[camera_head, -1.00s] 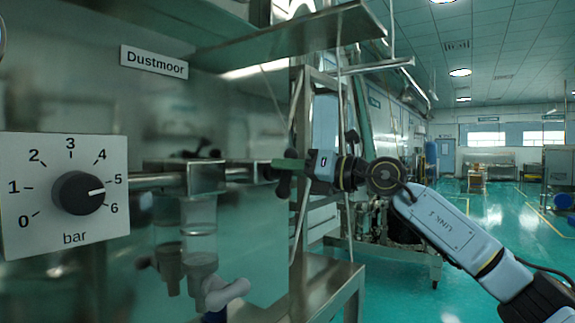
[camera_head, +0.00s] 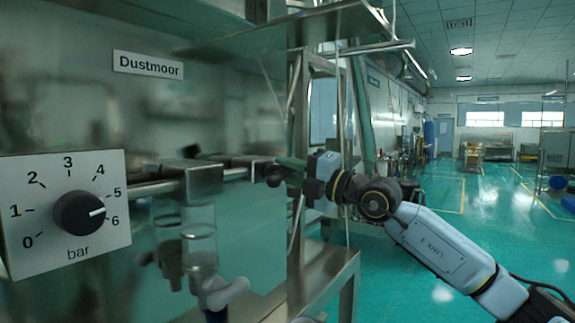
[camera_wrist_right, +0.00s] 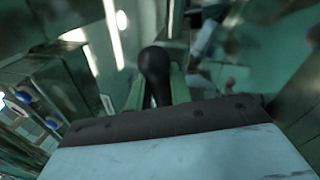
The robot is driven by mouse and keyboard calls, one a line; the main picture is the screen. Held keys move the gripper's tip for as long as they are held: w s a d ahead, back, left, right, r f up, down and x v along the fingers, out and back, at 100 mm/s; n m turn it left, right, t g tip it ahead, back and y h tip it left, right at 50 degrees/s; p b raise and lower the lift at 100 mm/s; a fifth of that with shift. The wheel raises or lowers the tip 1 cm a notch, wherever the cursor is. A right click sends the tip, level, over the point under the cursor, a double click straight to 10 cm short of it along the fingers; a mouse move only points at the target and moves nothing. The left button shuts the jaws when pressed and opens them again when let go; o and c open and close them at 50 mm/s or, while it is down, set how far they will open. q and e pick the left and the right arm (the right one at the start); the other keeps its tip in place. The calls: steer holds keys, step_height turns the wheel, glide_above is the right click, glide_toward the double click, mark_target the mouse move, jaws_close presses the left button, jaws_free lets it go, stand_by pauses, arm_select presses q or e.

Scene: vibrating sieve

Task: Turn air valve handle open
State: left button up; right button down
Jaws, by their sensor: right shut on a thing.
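The air valve handle (camera_head: 273,175) is a dark, rounded lever at the right end of the steel pipe run, beside the sieve's cabinet. My right gripper (camera_head: 287,165) reaches it from the right, with a green finger against it. In the right wrist view the black rounded end of the handle (camera_wrist_right: 155,66) sits between the two green fingers of my right gripper (camera_wrist_right: 158,90), which is shut on it. The far side of the handle and its joint to the pipe are partly hidden. My left gripper is not in view.
A pressure dial (camera_head: 80,213) on a white plate points near 6 bar. A clear filter bowl (camera_head: 199,240) hangs under the steel pipe block (camera_head: 203,180). A steel stand (camera_head: 335,275) is close below my right arm. Green floor (camera_head: 480,240) lies open at right.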

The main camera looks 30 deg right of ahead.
steer(key=shift+f+m+h, duration=0.15)
steer(key=shift+m+h, duration=0.25)
steer(key=shift+m, duration=1.5)
steer(key=c, duration=1.3)
jaws_free()
steer(key=shift+b, duration=0.3)
steer(key=b+v, duration=0.5)
steer(key=v, duration=0.8)
steer(key=shift+s+f, duration=0.15)
steer(key=shift+f, duration=0.1)
